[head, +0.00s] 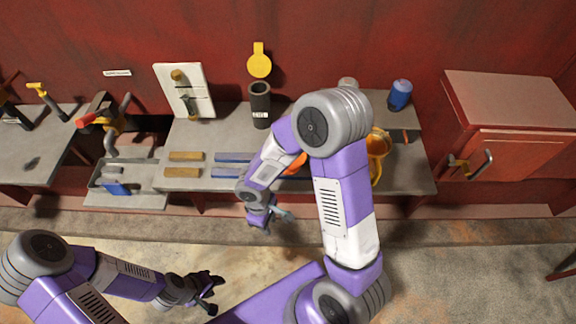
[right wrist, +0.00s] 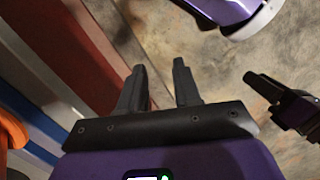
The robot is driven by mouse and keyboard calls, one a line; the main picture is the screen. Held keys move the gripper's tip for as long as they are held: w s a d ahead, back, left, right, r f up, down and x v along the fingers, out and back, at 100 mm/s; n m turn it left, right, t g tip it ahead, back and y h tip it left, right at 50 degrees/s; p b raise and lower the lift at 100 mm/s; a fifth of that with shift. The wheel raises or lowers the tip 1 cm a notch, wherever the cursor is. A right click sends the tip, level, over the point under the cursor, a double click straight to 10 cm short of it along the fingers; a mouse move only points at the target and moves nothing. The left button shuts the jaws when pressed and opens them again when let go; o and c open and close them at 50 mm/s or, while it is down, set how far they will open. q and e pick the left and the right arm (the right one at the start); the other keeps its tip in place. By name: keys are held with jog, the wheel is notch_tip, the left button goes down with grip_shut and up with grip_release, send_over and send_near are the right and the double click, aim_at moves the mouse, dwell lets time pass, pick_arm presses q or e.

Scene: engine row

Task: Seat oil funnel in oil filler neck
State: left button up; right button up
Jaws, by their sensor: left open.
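A dark upright cylinder with a white label, which looks like the oil filler neck (head: 260,103), stands at the back of the bench below a yellow cap (head: 259,62). An orange object (head: 298,164), possibly the oil funnel, is mostly hidden behind my right arm; an orange piece (right wrist: 12,135) also shows at the left edge of the right wrist view. My right gripper (head: 273,220) is in front of the bench edge, its fingers (right wrist: 161,90) apart with nothing between them. My left gripper (head: 208,290) is open and empty over the floor, lower left.
A yellow-orange jug-like item (head: 377,150) and a blue canister (head: 400,95) stand right of my arm. Tan blocks (head: 184,171) and blue bars (head: 228,172) lie along the bench front. A red cabinet (head: 508,120) is at right. The floor before the bench is clear.

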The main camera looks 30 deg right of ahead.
jog(key=w+d+r+n+t+h+b, duration=0.2)
jog(key=w+d+r+h, duration=0.2)
jog(key=w+d+r, duration=0.15)
jog(key=t+h, duration=0.2)
send_near(295, 166)
jog(key=a+f, duration=0.2)
jog(key=x, duration=0.2)
jog(key=b+x, duration=0.1)
jog(key=x, duration=0.1)
jog(key=b+x, duration=0.1)
jog(key=x, duration=0.1)
jog(key=shift+w+d+r, duration=0.2)
jog(key=shift+w+d, duration=0.2)
pick_arm(q)
jog(key=shift+w+f, duration=0.15)
jog(key=shift+f, duration=2.4)
pick_arm(e)
grip_shut()
